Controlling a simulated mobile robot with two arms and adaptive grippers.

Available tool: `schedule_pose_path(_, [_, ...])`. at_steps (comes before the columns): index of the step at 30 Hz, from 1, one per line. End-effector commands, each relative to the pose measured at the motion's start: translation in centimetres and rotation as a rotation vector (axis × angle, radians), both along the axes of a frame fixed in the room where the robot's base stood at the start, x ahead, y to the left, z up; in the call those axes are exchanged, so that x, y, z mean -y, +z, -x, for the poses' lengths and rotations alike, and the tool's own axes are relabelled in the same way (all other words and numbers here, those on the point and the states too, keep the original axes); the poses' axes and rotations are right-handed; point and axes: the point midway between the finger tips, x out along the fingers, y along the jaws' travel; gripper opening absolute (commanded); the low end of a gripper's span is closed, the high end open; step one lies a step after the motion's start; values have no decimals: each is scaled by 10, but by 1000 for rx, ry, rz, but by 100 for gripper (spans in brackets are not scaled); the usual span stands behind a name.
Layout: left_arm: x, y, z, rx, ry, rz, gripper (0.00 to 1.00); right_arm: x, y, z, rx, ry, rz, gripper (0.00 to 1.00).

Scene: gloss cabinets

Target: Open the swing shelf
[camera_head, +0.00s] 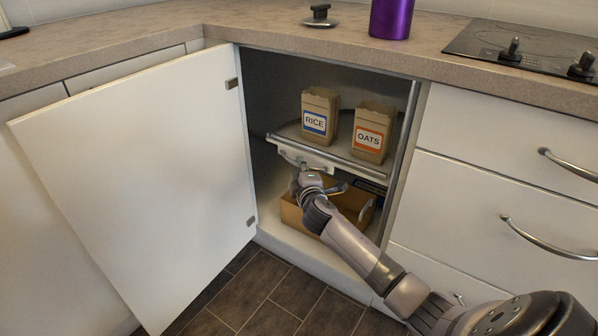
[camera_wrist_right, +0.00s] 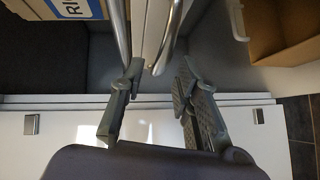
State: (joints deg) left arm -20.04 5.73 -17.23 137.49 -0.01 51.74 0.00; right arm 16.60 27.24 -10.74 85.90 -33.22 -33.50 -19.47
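The swing shelf (camera_head: 345,166) is a pale board with a metal rail inside the open cabinet, and it carries a rice bag (camera_head: 319,115) and an oats bag (camera_head: 371,132). A curved metal handle (camera_head: 291,159) is on its front. My right gripper (camera_head: 316,175) is at the shelf front, close to the handle. In the right wrist view my right gripper (camera_wrist_right: 158,76) has its fingers spread, with metal bars near the fingertips; I cannot tell whether they touch. My left gripper is not in view.
The white cabinet door (camera_head: 140,185) stands swung out to the left. A cardboard box (camera_head: 290,213) sits below the shelf, partly behind my right arm. Drawers with metal handles (camera_head: 550,240) are on the right. A purple canister (camera_head: 391,17) and a hob (camera_head: 520,45) are on the counter.

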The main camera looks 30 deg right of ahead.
Motion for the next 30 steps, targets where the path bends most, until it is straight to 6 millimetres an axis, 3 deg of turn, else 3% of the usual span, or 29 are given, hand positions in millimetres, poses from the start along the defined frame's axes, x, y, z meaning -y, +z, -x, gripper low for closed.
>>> schedule_pose_path(6, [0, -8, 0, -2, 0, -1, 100, 7, -3, -16, 0, -1, 1, 30])
schedule_pose_path(15, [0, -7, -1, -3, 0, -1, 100, 7, -2, -18, 0, 0, 1, 30])
schedule_pose_path(28, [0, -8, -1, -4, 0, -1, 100, 7, -2, -17, 0, 0, 1, 1])
schedule_pose_path(30, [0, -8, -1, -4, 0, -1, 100, 7, -3, -17, 0, 0, 1, 0])
